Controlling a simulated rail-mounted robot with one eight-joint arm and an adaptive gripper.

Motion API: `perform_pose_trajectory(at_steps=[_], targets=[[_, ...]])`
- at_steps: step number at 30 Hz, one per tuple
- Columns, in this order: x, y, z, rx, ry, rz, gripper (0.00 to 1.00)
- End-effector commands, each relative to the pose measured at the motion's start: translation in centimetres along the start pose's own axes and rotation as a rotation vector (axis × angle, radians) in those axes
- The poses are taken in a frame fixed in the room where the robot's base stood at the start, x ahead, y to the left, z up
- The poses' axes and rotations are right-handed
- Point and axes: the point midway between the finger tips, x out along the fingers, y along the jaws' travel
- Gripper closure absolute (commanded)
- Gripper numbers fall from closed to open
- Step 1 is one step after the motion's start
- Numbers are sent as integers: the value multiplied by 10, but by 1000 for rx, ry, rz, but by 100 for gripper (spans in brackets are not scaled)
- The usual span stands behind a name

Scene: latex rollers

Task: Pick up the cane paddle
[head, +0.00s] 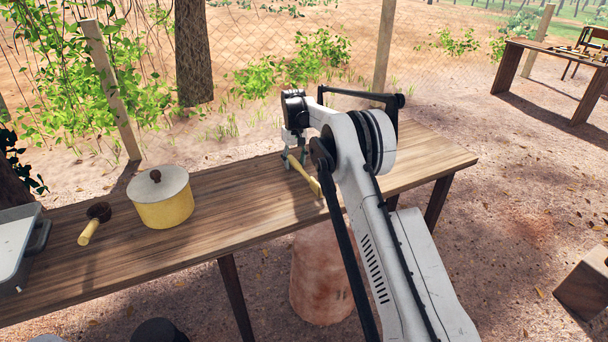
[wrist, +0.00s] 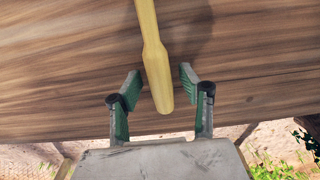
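The cane paddle (wrist: 155,62) is a pale yellow stick with a wider end. In the wrist view it runs down from the top edge, and its wide end lies between my fingers. In the head view the paddle (head: 304,175) is at the right part of the wooden table, partly hidden by my arm. My gripper (wrist: 160,88) is open, with a green-padded finger on each side of the paddle and gaps visible on both sides. In the head view my gripper (head: 294,158) is low over the table at the paddle's far end.
The wooden table (head: 236,215) is bare between the paddle and a yellow pot (head: 162,205) with a white lid. A wooden-handled tool (head: 92,224) and a grey tray (head: 20,245) are at the left. A clay-coloured stump (head: 317,275) stands below the table's front edge.

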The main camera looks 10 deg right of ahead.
Motion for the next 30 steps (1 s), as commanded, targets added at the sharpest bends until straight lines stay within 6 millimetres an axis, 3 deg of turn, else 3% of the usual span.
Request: perform_pose_trajectory(at_steps=[1, 8, 20, 28, 30], targets=[[0, 0, 0, 0, 0, 0, 70], [0, 0, 0, 0, 0, 0, 100], [-5, 0, 0, 0, 0, 0, 100], [-40, 0, 0, 0, 0, 0, 100], [-49, -16, -2, -5, 0, 0, 100]])
